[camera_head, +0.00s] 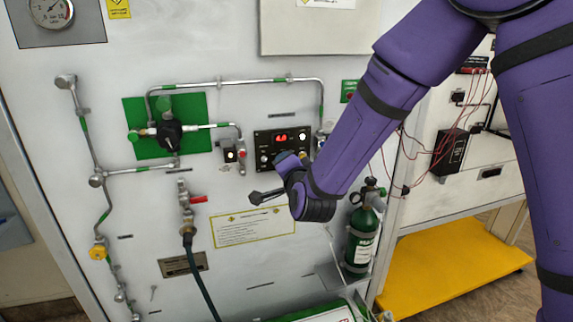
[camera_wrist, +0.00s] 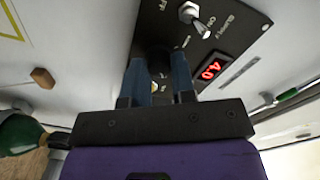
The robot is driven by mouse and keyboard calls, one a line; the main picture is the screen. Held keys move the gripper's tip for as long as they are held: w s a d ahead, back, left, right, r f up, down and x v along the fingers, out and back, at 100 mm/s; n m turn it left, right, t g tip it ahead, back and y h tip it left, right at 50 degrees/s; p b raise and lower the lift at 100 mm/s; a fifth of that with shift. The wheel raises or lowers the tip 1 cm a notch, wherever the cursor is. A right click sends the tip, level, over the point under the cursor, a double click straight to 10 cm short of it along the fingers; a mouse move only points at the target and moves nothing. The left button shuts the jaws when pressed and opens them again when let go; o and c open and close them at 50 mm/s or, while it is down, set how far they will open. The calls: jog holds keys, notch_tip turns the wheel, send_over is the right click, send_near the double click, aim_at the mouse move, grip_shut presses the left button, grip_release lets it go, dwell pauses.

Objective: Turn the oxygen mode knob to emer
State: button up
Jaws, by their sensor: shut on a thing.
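The black control panel (camera_head: 261,138) is on the white wall board and also shows in the wrist view (camera_wrist: 228,48). My gripper (camera_head: 283,157) is at the panel's lower edge. In the wrist view its two blue fingers (camera_wrist: 160,68) are shut on a dark knob (camera_wrist: 158,56) standing out from the panel. The fingers hide much of the knob, so its pointer and setting cannot be seen. I cannot read an "emer" label.
Pipes (camera_head: 240,82) and a green plate (camera_head: 131,115) lie left. A green oxygen cylinder (camera_head: 361,240) stands below right.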

jog(key=shift+m, duration=0.6)
jog(key=o, duration=0.9)
jog(key=v, duration=1)
jog(key=shift+s+d, duration=0.1)
jog(key=shift+s, duration=0.25)
